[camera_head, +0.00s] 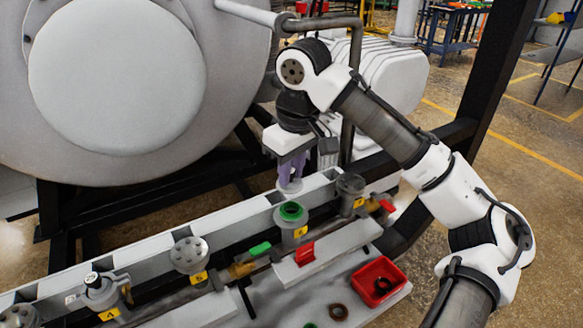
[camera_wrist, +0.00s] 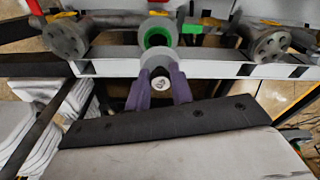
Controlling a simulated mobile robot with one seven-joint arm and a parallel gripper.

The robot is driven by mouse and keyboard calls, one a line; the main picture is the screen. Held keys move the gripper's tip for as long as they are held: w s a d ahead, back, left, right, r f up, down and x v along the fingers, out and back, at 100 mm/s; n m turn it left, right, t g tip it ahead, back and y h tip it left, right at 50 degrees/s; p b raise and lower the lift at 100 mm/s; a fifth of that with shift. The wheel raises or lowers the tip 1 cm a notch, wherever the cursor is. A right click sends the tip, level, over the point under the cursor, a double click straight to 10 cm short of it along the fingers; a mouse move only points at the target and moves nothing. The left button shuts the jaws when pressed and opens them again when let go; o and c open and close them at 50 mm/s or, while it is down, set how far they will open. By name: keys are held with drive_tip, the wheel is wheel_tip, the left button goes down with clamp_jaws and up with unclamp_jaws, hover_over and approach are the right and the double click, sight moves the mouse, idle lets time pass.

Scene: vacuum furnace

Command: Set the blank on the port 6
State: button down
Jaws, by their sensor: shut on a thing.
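My gripper (camera_head: 291,172) has purple fingers and is shut on the blank, a light grey round piece (camera_head: 289,188). The blank also shows between the fingers in the wrist view (camera_wrist: 160,58), with a pale round knob toward me. My gripper holds it above and behind the port with a green ring (camera_head: 291,212). That port has a yellow label, which seems to read 6 (camera_head: 301,232). In the wrist view the green ring (camera_wrist: 171,37) lies just beyond the blank, partly overlapped by it. The port looks uncapped inside the ring.
Capped ports stand on either side, one left (camera_head: 190,254) and one right (camera_head: 351,187). A red valve handle (camera_head: 305,254) and a green one (camera_head: 260,248) sit near the port. A red tray (camera_head: 360,283) holds a dark ring; a brown ring (camera_head: 338,312) lies beside it.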

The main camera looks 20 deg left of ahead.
sight(292, 182)
drive_tip(key=shift+f+b, duration=2.75)
drive_tip(key=shift+b, duration=0.15)
drive_tip(key=shift+f, duration=0.5)
drive_tip(key=c, duration=1.1)
unclamp_jaws()
drive_tip(key=shift+c, duration=0.2)
wheel_tip(292, 182, up, 14)
drive_tip(key=d, duration=0.1)
drive_tip(key=shift+s+d+f, duration=0.15)
drive_tip(key=shift+s+d, duration=0.15)
drive_tip(key=shift+s, duration=0.05)
